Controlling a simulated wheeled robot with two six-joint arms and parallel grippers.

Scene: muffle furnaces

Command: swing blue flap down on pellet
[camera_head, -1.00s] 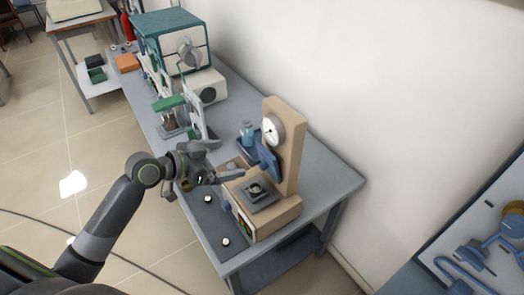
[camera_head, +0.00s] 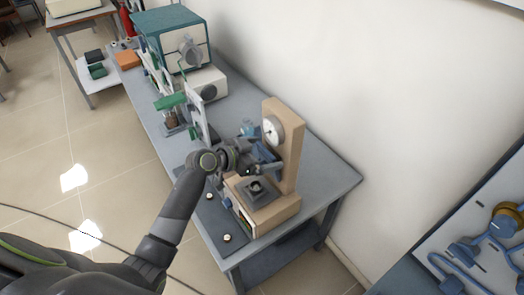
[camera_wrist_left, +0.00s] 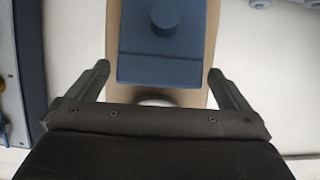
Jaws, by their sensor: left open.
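The blue flap (camera_head: 265,154) stands raised on the front of the beige press-like stand (camera_head: 289,160), partly hidden by my left gripper in the head view. In the left wrist view the flap (camera_wrist_left: 160,68) is a blue plate with a round knob, lying between my open fingers with a gap on each side. My left gripper (camera_head: 266,166) is open at the flap, above the stand's base. Below it, a dark square plate (camera_head: 246,195) holds a small dark round piece (camera_head: 255,187), perhaps the pellet. My right gripper is not in view.
A round gauge (camera_head: 272,130) sits on the stand's upright. A dark mat (camera_head: 213,222) with two small round pieces lies on the bench at its left. A teal furnace (camera_head: 172,40) stands farther back. The bench (camera_head: 325,180) is clear right of the stand.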

